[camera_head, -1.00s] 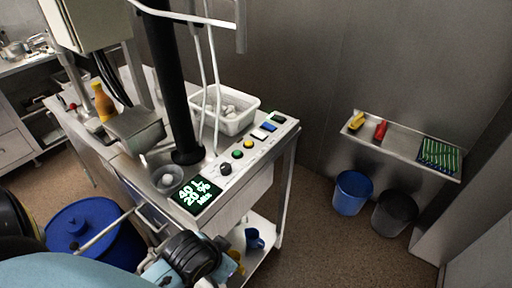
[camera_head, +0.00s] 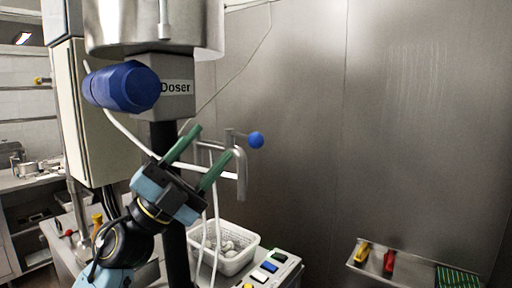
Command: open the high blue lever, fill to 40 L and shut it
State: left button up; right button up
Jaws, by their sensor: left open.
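A blue ball knob (camera_head: 256,140) sits at the end of a short grey lever beside a bent metal pipe (camera_head: 241,175), high in the middle of the head view. My left gripper (camera_head: 216,141) reaches up from the lower left. Its two green fingers are open and apart, with no object visible between them. The fingers are just left of the knob and overlap the pipe in the picture; whether they touch it I cannot tell. The panel display is out of view. My right gripper is not in view.
A grey box marked Doser (camera_head: 178,88) with a large blue cylinder (camera_head: 121,87) hangs above, under a steel vessel (camera_head: 153,30). A white perforated basket (camera_head: 236,262) stands on the cart below. A wall shelf (camera_head: 418,271) is at lower right. The wall area right of the knob is clear.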

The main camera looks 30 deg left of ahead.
pick_arm(q)
jog(key=d+r+m+g+h, duration=0.1)
jog(key=r+m+g+h, duration=0.1)
jog(key=m+g+h, duration=0.3)
jog(key=m+g+y, duration=0.2)
jog(key=y, duration=0.9)
send_near(248, 139)
jog(key=p+x, duration=0.4)
jog(key=x, duration=0.6)
jog(key=shift+w+d, duration=0.1)
jog(key=shift+w, duration=0.15)
jog(key=shift+w+d+f+p, duration=0.15)
jog(key=shift+w+d+p, duration=0.15)
jog(key=shift+w, duration=0.15)
grip_shut()
